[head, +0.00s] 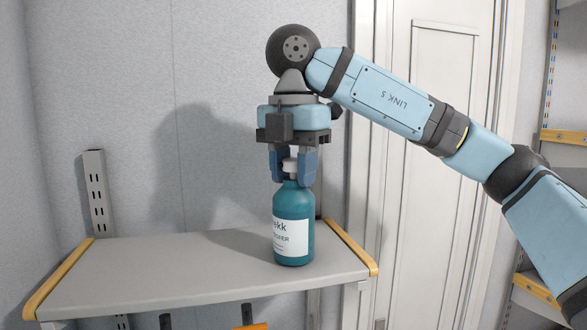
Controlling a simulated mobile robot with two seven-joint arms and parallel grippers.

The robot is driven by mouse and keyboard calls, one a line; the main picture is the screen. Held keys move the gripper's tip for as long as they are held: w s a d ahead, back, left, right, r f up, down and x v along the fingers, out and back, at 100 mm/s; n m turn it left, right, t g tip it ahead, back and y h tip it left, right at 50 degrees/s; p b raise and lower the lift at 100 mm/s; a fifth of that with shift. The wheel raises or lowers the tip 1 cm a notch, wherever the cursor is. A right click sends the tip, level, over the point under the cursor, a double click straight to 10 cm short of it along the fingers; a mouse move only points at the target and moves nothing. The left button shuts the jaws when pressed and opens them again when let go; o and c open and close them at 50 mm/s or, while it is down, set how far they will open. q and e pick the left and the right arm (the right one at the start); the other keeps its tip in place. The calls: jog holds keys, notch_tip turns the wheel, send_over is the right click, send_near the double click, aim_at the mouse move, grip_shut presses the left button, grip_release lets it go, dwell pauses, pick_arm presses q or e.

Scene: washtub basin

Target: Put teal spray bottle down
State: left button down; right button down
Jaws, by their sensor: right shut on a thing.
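The teal spray bottle (293,222) has a white label with dark print and a pale cap. It is upright at the right part of a grey shelf (170,270). Its base appears to be at the shelf surface, but I cannot tell whether it touches. My right gripper (292,170) points straight down from above, with its blue fingers shut around the bottle's cap and neck. My left gripper is not in view.
The shelf has yellow end caps on its left (60,278) and right (352,247) sides. Its left and middle are bare. A grey wall stands behind, with a slotted metal upright (97,190) at the left. A white door (440,180) is at the right.

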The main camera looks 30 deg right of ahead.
jog(key=c, duration=1.2)
grip_release()
jog(key=shift+f, duration=0.15)
jog(key=o, duration=0.4)
jog(key=shift+r, duration=0.35)
notch_tip(320, 180, up, 10)
jog(key=shift+a+r, duration=0.1)
jog(key=shift+r, duration=0.1)
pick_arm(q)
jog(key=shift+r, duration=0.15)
pick_arm(e)
jog(key=shift+r, duration=0.65)
